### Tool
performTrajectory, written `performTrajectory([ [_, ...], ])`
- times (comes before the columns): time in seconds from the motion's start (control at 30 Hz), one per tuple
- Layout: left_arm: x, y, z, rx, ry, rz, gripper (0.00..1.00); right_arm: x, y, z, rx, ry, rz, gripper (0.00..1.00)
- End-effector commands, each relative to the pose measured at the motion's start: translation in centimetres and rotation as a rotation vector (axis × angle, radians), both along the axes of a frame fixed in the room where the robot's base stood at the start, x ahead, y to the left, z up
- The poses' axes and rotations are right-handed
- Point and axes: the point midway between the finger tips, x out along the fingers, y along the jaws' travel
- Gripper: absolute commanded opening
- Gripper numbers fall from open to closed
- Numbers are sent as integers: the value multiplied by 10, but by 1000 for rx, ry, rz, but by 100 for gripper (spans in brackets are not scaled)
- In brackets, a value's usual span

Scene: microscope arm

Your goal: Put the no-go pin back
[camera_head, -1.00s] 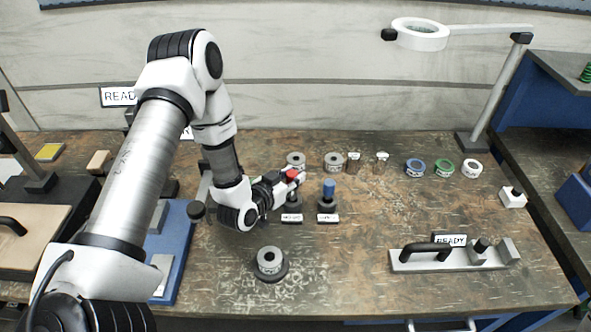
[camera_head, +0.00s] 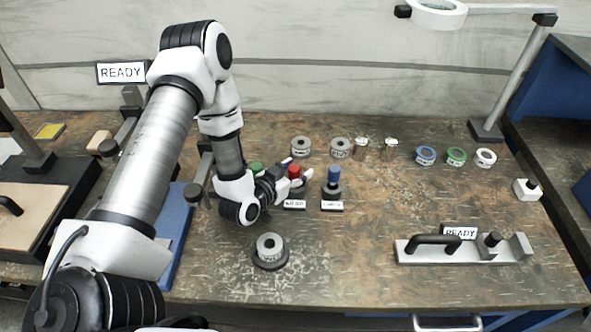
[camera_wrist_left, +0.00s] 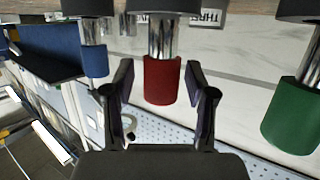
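The red-handled pin (camera_head: 294,171) stands upright in a dark holder behind a small white label too small to read surely; I take it as the no-go pin. My left gripper (camera_head: 297,176) is at its handle. In the left wrist view the red handle (camera_wrist_left: 161,81) lies between the spread fingers of my left gripper (camera_wrist_left: 162,98), with a gap on each side. The blue-handled pin (camera_head: 333,177) stands upright in its holder to the right. The green-handled pin (camera_head: 256,168) is to the left, partly hidden by my arm. My right gripper is not in view.
A grey ring on a dark round base (camera_head: 270,250) stands in front of my left gripper. Grey rings (camera_head: 340,148) and coloured rings (camera_head: 456,156) stand at the back. A fixture with a black handle (camera_head: 463,249) is at right. The table's middle right is clear.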

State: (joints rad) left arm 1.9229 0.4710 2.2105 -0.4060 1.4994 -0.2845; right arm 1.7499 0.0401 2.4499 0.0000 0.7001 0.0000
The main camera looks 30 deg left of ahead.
Motion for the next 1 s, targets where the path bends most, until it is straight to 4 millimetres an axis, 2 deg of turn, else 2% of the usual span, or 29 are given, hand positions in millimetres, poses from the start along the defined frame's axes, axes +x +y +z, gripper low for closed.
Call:
performTrajectory([
  [0.13,0,0,9,0,-1,0,56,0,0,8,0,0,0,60],
  [0.17,-4,1,6,-2,2,2,56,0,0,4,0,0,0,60],
  [0.27,-21,2,9,-5,3,5,56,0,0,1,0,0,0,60],
  [0.53,-88,4,32,-7,3,6,56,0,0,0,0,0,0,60],
  [0.6,-101,4,42,-1,6,2,56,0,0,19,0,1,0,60],
  [0.63,-105,4,43,-2,4,1,56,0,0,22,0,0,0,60],
  [0.77,-114,4,42,0,1,1,56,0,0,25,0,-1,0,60],
  [1.0,-115,4,40,0,0,1,56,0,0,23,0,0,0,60],
])
